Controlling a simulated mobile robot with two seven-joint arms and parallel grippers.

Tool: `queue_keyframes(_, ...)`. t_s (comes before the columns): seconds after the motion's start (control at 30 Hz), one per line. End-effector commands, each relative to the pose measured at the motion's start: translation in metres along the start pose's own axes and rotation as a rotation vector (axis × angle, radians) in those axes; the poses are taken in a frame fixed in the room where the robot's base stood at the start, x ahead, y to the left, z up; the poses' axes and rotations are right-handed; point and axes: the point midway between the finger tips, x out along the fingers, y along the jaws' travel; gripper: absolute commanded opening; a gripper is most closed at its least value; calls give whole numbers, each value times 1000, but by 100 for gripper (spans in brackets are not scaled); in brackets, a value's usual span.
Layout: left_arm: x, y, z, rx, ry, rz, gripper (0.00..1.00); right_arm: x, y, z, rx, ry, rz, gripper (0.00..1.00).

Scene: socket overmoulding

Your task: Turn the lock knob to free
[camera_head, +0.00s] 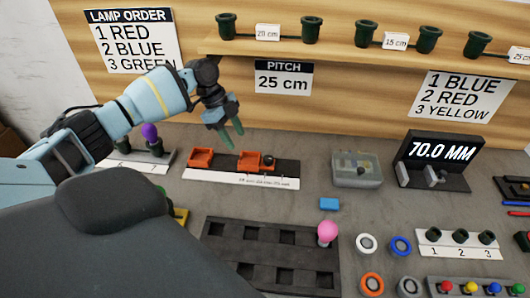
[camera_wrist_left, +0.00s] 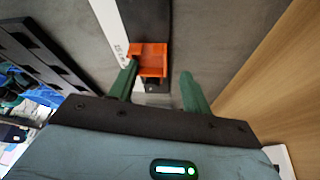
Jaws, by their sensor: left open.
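A dark knob (camera_head: 269,160), which looks like the lock knob, sits by the right-hand orange block (camera_head: 247,160) on a dark rail fixture with a white scale strip (camera_head: 240,180). Its turned position is too small to tell. My left gripper (camera_head: 229,136) has green fingers and hangs above and behind the fixture, apart from it. In the left wrist view its two fingers (camera_wrist_left: 158,88) are spread and empty. An orange block (camera_wrist_left: 149,60) and the rail show beyond and between them. My right gripper is in neither view.
Another orange block (camera_head: 201,158) sits at the rail's left. A purple-topped stand (camera_head: 150,132) is left of it, a clear box (camera_head: 357,170) right of it. The wooden back panel (camera_head: 350,100) rises behind.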

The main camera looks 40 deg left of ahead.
Motion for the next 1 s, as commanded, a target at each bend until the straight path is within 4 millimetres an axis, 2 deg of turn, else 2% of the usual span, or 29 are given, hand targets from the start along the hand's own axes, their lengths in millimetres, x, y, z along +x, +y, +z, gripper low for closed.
queue_keyframes(0.1,6,-1,-24,6,3,-3,49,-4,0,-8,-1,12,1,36)
queue_keyframes(0.43,29,0,-82,5,3,-3,49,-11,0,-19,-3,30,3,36)
queue_keyframes(0.5,46,0,-76,-2,0,2,49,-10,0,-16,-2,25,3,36)
queue_keyframes(0.7,71,0,-75,-1,0,1,49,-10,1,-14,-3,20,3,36)
queue_keyframes(1.0,81,0,-75,-1,0,-1,49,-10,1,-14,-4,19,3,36)
